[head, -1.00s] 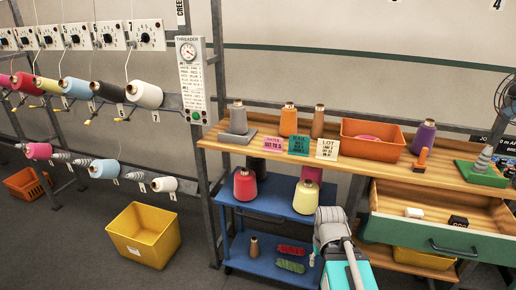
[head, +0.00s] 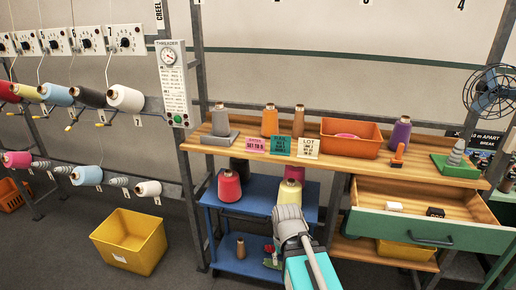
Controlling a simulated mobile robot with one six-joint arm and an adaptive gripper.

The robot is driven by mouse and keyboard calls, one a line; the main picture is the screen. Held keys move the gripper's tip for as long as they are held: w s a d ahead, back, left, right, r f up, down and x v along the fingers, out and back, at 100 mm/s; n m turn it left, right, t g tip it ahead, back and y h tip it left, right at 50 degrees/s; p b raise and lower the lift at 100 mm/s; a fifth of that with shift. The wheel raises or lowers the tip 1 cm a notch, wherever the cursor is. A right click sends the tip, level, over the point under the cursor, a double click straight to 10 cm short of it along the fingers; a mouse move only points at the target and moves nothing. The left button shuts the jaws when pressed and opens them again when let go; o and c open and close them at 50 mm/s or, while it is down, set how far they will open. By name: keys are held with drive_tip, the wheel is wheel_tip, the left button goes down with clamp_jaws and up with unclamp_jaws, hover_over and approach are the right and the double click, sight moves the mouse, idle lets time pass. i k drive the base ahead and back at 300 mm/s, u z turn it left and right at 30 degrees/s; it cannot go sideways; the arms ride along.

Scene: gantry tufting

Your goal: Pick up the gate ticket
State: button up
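The gate ticket appears to be the pink card (head: 256,144) at the front edge of the wooden bench top; its small print seems to end in "SET TO 5". A green card (head: 282,146) and a cream card marked LOT (head: 308,149) stand in a row to its right. My arm rises from the bottom of the head view, in front of the blue shelf cart and below the cards. My gripper's fingers do not show, so I cannot see whether they are open or shut.
Behind the cards are a grey cone (head: 221,122), orange and brown cones, and an orange bin (head: 350,138). An open green-fronted drawer (head: 428,232) juts out at the right. A blue cart (head: 250,210) with cones stands below. A yellow crate (head: 130,242) is on the floor.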

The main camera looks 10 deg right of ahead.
sight(253, 145)
drive_tip(key=u, duration=0.35)
drive_tip(key=k, duration=0.45)
drive_tip(key=u, duration=1)
drive_tip(key=k, duration=0.9)
drive_tip(key=u, duration=0.5)
drive_tip(key=i, duration=0.55)
drive_tip(key=z, duration=0.55)
drive_tip(key=i, duration=0.65)
drive_tip(key=z, duration=0.9)
drive_tip(key=i, duration=0.75)
drive_tip(key=z, duration=0.35)
